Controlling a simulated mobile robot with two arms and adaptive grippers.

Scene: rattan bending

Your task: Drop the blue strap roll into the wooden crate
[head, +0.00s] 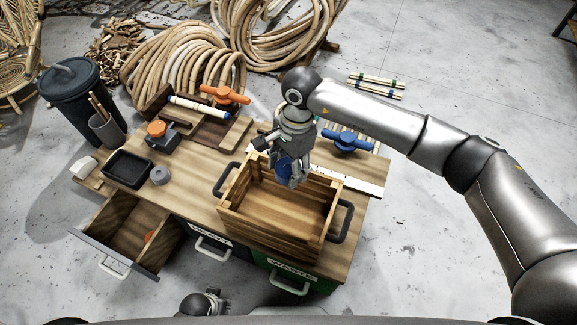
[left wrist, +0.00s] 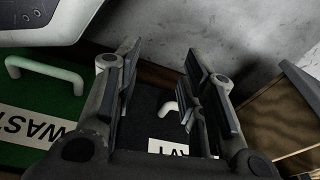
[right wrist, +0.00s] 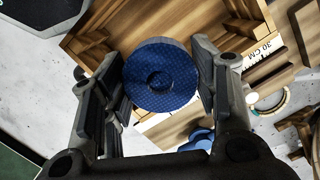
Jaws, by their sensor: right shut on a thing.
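The blue strap roll (right wrist: 160,76) is a round blue disc with a small hub, held between the fingers of my right gripper (right wrist: 160,85) in the right wrist view. In the head view my right gripper (head: 290,180) points down over the back left part of the wooden crate (head: 285,228), with the roll (head: 284,168) partly hidden by the fingers. The crate is open-topped, with dark side handles, and its visible floor is bare. My left gripper (left wrist: 160,90) is open and empty in front of the drawer fronts; only part of its arm shows at the bottom of the head view.
An open drawer (head: 128,228) juts out at the left with a small orange item inside. A black tray (head: 128,168), a grey roll (head: 160,175) and an orange-topped tool (head: 158,132) are on the bench. A blue clamp (head: 346,142) and a white ruler (head: 350,180) lie behind the crate.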

